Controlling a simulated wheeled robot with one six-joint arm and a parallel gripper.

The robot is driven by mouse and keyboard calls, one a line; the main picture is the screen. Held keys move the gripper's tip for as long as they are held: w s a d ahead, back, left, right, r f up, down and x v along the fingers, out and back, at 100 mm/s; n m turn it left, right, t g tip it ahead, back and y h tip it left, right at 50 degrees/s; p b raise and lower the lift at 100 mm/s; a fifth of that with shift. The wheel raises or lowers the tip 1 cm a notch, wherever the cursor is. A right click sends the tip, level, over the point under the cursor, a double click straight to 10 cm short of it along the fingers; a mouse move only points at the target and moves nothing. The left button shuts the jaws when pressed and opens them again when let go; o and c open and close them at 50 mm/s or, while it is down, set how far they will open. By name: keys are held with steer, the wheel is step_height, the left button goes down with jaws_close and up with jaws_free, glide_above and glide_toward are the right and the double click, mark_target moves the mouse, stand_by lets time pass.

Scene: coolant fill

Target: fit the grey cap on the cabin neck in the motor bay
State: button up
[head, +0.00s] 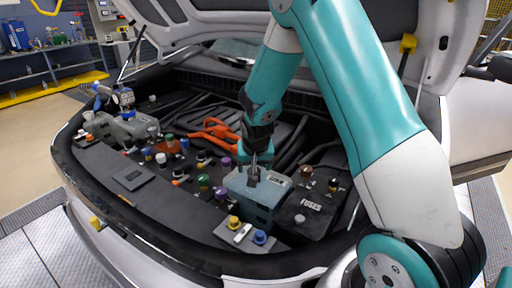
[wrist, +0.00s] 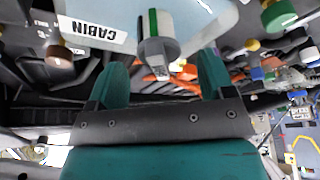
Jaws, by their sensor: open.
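The pale blue-grey cabin tank (head: 247,190) stands in the motor bay, with a white CABIN label on its top. The label (wrist: 93,34) reads clearly in the wrist view. The grey cap (wrist: 157,57), with a green and white stripe, is at the tank's top, over where the neck is. The neck itself is hidden, so I cannot tell how fully the cap is seated. My gripper (wrist: 163,68) is open, its two teal fingers on either side of the cap with gaps. In the head view my gripper (head: 254,168) points down over the tank.
A black FUSES box (head: 308,212) stands right of the tank. Yellow (head: 234,222) and blue (head: 260,237) caps are in front. Several coloured caps and orange cables (head: 214,134) lie to the left. The raised hood (head: 225,18) hangs above the bay.

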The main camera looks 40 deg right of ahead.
steer(key=b+v, duration=0.1)
steer(key=v, duration=1.5)
steer(key=s+a+r+n+g+y, duration=0.1)
steer(key=s+a+n+g+y, duration=0.1)
steer(key=s+a+n, duration=0.4)
steer(key=s+a+r+n+g+y, duration=0.1)
steer(key=s+a+n+y, duration=0.3)
steer(key=s+a, duration=1)
steer(key=s+r+n, duration=0.1)
steer(key=s+n, duration=0.1)
steer(key=n, duration=0.1)
steer(key=shift+s+a+g, duration=0.15)
steer(key=shift+a+g, duration=0.15)
steer(key=shift+g, duration=0.1)
